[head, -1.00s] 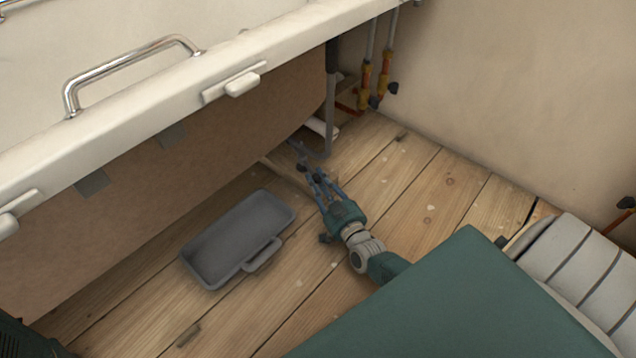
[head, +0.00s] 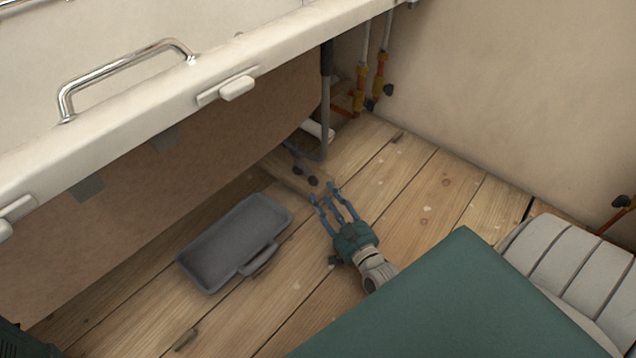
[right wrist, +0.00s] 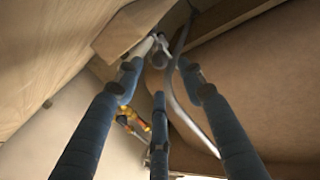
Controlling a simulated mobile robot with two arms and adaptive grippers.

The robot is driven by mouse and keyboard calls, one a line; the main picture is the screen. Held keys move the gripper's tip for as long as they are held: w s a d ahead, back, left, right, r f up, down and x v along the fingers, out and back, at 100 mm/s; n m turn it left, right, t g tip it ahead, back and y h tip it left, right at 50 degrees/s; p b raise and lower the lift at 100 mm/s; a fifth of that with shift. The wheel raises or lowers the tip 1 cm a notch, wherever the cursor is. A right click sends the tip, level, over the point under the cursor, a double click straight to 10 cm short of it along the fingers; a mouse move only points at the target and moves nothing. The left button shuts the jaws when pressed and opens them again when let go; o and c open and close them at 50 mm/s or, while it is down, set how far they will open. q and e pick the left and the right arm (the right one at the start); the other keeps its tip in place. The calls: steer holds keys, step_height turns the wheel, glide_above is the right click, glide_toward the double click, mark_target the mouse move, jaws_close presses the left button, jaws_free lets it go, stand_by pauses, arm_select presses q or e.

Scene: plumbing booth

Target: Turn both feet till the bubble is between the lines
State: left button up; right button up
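The white bath (head: 140,115) fills the upper left of the head view; no bubble or lines show. Small dark knob-like parts (head: 312,181) sit low at a wooden batten (head: 285,172), by the bent grey pipe (head: 325,120); I cannot tell whether they are the feet. My right gripper (head: 328,195) is low over the floorboards, fingers spread and empty, just short of these parts. In the right wrist view its blue fingers (right wrist: 158,100) stand apart, with the grey pipe (right wrist: 180,95) beyond them. My left gripper is not in view.
A grey tray (head: 190,262) lies on the floorboards left of my right gripper. The brown bath panel (head: 150,200) stands behind it. Copper pipes with yellow valves (head: 360,88) rise at the back wall. A grey ribbed pad (head: 570,265) is at right.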

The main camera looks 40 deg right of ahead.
steer(key=shift+s+a, duration=0.2)
steer(key=shift+s, duration=1.1)
steer(key=shift+s+a, duration=0.15)
steer(key=shift+s, duration=1.15)
